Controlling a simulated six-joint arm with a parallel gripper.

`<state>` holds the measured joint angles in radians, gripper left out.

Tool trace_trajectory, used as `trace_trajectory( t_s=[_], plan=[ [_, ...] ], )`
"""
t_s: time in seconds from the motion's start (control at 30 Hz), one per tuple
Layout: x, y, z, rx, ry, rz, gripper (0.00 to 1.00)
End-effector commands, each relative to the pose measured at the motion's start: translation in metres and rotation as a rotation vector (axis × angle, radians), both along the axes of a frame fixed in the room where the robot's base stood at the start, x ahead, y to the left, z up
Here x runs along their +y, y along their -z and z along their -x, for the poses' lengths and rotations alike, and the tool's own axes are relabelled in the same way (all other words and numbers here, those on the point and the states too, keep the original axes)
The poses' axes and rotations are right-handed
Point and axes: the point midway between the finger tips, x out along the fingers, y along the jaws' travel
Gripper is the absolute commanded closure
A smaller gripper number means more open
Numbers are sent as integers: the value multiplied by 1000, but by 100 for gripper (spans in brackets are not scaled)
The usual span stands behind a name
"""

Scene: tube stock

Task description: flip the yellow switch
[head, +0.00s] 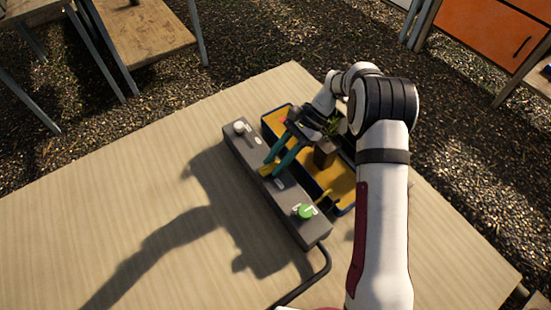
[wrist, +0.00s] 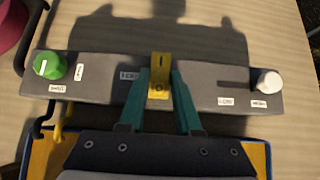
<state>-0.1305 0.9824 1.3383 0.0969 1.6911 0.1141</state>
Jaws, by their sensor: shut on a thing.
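The yellow switch (wrist: 160,68) sits near the middle of a dark grey control box (head: 243,151). In the head view the yellow switch (head: 264,171) shows only in part beside the fingers. My gripper (wrist: 160,85) has teal fingers that are shut on the yellow switch, one finger on each side of it. In the head view my gripper (head: 269,167) reaches over the box from the right. The switch's upper part sticks out past the fingertips in the wrist view.
The box also has a green knob (head: 305,211) and a white knob (head: 239,127). A tray with a yellow inside (head: 341,183) lies beside the box under my arm, with a potted plant (head: 325,153). A black cable (head: 322,272) leaves the box. The table's left side is clear.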

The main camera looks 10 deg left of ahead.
Motion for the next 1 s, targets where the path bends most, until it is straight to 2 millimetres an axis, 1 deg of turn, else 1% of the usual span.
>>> trace_trajectory(
  t_s=[0.1, 0.13, 0.2, 0.3, 0.57, 0.67, 0.77, 0.87, 1.0],
  plan=[
    [0, 0, 1, 1, -1, 1, 100],
    [0, 0, 1, 1, -1, 1, 66],
    [0, 0, 1, 1, -1, 1, 53],
    [0, 0, 1, 0, -1, 1, 38],
    [0, 0, 0, -1, -1, 2, 38],
    [-3, -5, -4, -2, 1, 0, 38],
    [-12, -17, -13, -3, 3, 1, 38],
    [-27, -37, -28, -6, 3, 2, 38],
    [-52, -71, -53, -6, 3, 2, 38]
  ],
)
